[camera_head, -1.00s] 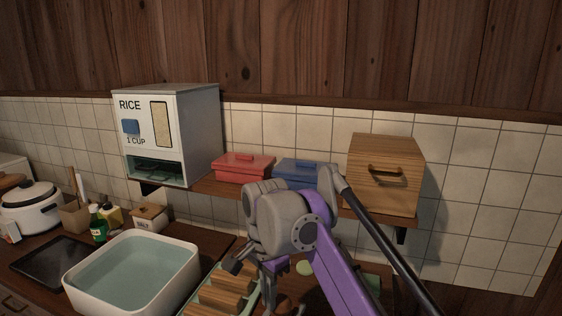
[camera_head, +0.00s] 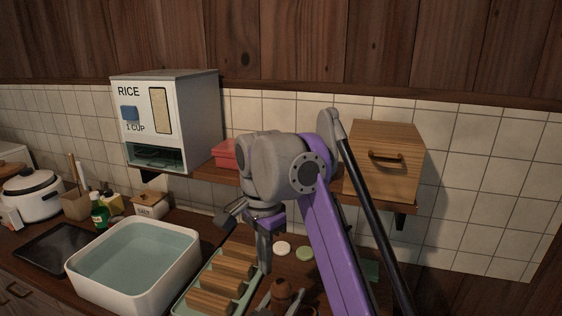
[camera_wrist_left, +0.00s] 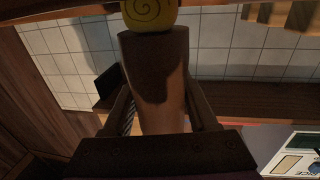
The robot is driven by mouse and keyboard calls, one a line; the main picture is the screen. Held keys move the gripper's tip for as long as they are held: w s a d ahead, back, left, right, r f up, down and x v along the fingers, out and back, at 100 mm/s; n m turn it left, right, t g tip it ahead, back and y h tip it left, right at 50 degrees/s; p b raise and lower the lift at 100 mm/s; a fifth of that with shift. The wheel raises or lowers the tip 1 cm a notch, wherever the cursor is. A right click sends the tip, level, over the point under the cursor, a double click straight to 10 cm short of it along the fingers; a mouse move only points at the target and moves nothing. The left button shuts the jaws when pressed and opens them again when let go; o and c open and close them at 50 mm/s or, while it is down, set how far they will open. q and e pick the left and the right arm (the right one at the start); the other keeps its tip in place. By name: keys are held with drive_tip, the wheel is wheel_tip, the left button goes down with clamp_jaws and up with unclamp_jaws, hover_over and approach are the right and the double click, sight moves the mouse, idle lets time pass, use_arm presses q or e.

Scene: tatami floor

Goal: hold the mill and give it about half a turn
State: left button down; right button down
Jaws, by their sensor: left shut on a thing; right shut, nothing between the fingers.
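The mill is a brown, tapering cylinder (camera_wrist_left: 160,75) in the left wrist view. My left gripper (camera_wrist_left: 162,108) is shut on it, one finger on each side. In the head view a brown knobbed thing (camera_head: 283,289) at the bottom edge looks like the mill's top; the rest is cut off. My right gripper (camera_head: 265,262) points down in the head view, shut and empty, just up and left of that knob. Whether it touches anything is not clear. A yellow round thing with a spiral (camera_wrist_left: 150,14) shows at the mill's far end in the wrist view.
A green tray (camera_head: 183,306) with several brown blocks stands left of the mill, and a white water tub (camera_head: 125,290) further left. Above, a shelf carries the rice dispenser (camera_head: 185,110), a red box (camera_head: 226,154) and a wooden box (camera_head: 392,150). Small white (camera_head: 282,248) and green (camera_head: 304,253) discs lie behind.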

use_arm(q)
drive_tip(key=shift+c, duration=0.5)
unclamp_jaws()
